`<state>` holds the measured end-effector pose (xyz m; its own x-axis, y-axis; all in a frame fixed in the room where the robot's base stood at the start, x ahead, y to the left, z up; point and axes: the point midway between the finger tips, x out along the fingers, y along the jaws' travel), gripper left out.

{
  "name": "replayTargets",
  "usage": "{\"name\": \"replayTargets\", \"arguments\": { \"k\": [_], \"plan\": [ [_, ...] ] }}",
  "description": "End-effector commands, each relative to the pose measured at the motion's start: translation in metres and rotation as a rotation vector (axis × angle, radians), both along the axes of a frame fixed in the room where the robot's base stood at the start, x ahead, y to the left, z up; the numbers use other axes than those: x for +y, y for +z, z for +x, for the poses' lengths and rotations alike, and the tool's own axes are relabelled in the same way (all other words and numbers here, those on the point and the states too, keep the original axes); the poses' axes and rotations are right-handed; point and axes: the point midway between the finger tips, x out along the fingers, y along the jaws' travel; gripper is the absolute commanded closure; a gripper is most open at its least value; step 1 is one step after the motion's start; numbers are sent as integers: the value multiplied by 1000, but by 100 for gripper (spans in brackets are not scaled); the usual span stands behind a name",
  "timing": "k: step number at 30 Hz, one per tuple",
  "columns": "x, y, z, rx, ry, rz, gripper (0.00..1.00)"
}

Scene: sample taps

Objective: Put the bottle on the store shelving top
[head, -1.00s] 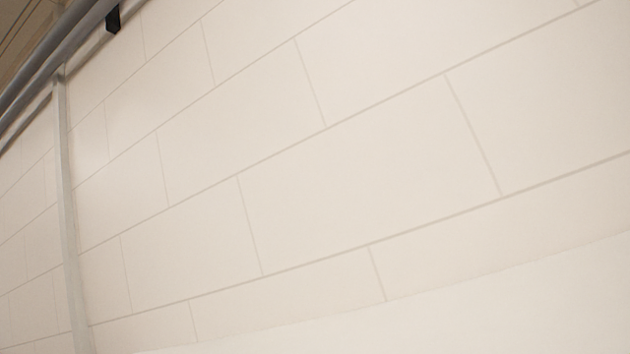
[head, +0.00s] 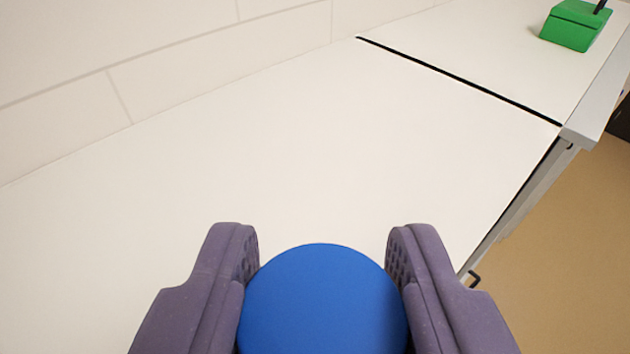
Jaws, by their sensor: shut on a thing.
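The bottle (head: 322,302) shows in the head view as a round blue top at the bottom middle. The rest of it is hidden below. My gripper (head: 321,240) has its two purple-grey fingers on either side of the blue top, shut on it. Beyond the fingers is a broad white top (head: 300,150) that runs along the wall. I cannot tell whether this is the store shelving top, or whether the bottle touches it.
A green box-like thing (head: 572,26) with a dark upright part stands on a further white top (head: 470,45) at the upper right, past a dark gap. A pale block wall (head: 180,50) is on the left. Tan floor (head: 570,230) shows at the right. The near white top is clear.

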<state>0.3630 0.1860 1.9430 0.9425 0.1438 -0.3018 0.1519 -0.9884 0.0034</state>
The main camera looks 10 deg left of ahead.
Motion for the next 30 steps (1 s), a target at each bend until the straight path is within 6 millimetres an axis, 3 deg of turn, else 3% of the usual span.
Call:
{"name": "replayTargets", "arguments": {
  "k": [9,12,21,25,30],
  "plan": [
    [-22,-7,93,3,-2,-1,100],
    [-27,-9,114,2,-1,-1,100],
    [-35,-19,145,1,-1,-1,100],
    [-35,-43,143,1,0,-2,100],
    [-35,-50,143,-2,0,0,100]
  ]
}}
